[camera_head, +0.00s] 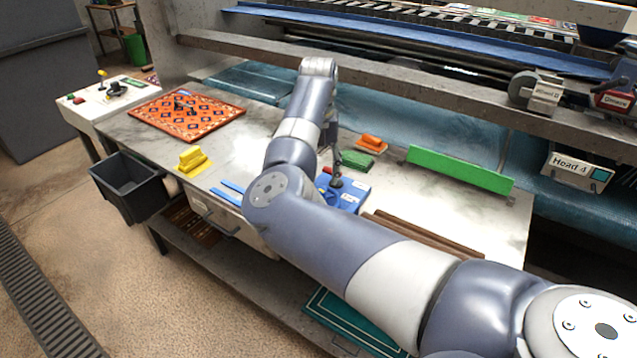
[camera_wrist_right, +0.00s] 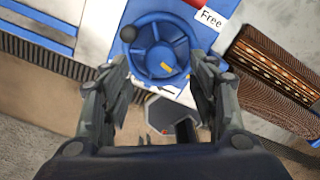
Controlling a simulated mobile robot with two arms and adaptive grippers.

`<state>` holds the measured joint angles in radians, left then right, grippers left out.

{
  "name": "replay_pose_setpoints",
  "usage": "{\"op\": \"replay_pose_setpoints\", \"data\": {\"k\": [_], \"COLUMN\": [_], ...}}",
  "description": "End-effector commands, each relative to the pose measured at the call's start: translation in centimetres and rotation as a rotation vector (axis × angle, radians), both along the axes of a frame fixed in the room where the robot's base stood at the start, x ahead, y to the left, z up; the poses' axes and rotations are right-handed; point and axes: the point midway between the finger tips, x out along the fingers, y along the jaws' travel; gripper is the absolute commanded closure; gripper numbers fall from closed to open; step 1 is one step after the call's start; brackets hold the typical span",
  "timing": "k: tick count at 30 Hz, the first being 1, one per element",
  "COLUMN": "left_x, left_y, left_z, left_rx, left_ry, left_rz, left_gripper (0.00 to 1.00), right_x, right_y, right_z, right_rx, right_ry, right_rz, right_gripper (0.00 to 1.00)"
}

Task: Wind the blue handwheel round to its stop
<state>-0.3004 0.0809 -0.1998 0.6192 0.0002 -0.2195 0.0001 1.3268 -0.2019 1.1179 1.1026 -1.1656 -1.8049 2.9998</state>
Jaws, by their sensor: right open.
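The blue handwheel (camera_wrist_right: 160,48) sits on a blue and white fixture and shows in the right wrist view. It has a blue rim and spokes, a dark round knob (camera_wrist_right: 128,33) at its upper left and a yellow mark near its lower edge. My left gripper is out of view.
A "Free" label (camera_wrist_right: 211,18) lies beside the wheel. On the bench are a yellow brush (camera_head: 193,160), a patterned rug (camera_head: 187,115), a green bar (camera_head: 460,170) and orange and green blocks (camera_head: 370,143). A black bin (camera_head: 130,185) hangs left.

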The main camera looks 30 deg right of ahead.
Motion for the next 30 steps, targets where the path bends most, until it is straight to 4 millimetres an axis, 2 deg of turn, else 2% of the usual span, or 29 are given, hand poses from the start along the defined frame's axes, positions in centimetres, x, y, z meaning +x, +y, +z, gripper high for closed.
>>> {"op": "replay_pose_setpoints", "data": {"k": [3,9,14,24,26,29,30], "left_x": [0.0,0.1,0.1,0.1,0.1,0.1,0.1], "left_y": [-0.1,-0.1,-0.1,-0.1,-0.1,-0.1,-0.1], "left_z": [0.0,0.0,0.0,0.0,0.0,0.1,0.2], "left_rx": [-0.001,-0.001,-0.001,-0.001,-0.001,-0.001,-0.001], "left_ry": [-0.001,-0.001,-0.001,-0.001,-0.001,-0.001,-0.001], "left_rz": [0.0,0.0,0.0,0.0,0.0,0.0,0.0], "left_gripper": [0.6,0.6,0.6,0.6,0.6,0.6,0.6], "right_x": [0.1,0.1,0.0,0.0,0.1,0.3,0.2], "right_y": [-0.1,-0.1,0.0,-0.4,-1.7,-6.8,-9.8], "right_z": [2.7,5.7,6.7,6.9,7.2,8.6,9.9], "right_rx": [-0.002,-0.001,-0.001,-0.01,-0.049,-0.203,-0.301], "right_ry": [-0.005,-0.003,-0.001,-0.005,-0.019,-0.067,-0.088], "right_rz": [-0.001,0.0,0.0,-0.001,-0.003,0.006,0.014], "right_gripper": [0.46,0.46,0.46,0.47,0.47,0.47,0.47]}}
